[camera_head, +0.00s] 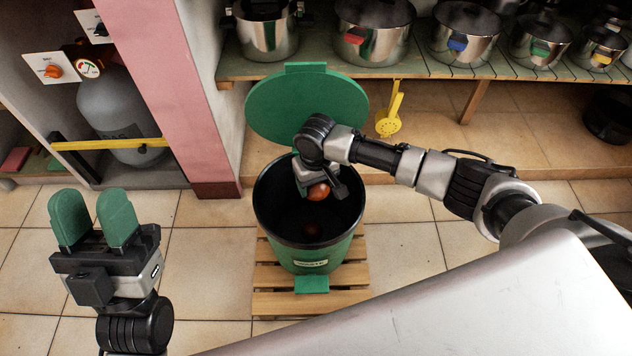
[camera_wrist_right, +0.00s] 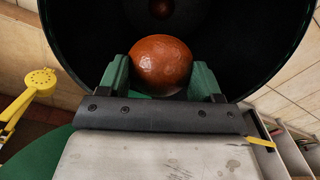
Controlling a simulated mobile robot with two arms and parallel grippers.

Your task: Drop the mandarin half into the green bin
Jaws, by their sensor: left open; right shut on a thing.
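The green bin (camera_head: 310,254) stands on a wooden slatted base with its green lid (camera_head: 306,105) raised behind it. My right gripper (camera_head: 318,190) points down inside the bin's mouth. It is shut on the mandarin half (camera_head: 319,192), an orange-brown rounded piece. In the right wrist view the mandarin half (camera_wrist_right: 161,65) sits between the two green fingertips, over the dark inside of the bin. A second small reddish-brown thing (camera_head: 312,229) lies lower inside the bin. My left gripper (camera_head: 94,221) is open and empty over the tiled floor at the left.
A shelf (camera_head: 400,66) with several steel pots runs behind the bin. A yellow slotted spoon (camera_head: 389,118) hangs from it. A grey gas cylinder (camera_head: 122,115) stands in a niche behind a yellow bar, left of a pink pillar (camera_head: 160,90). Tiled floor is free left of the bin.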

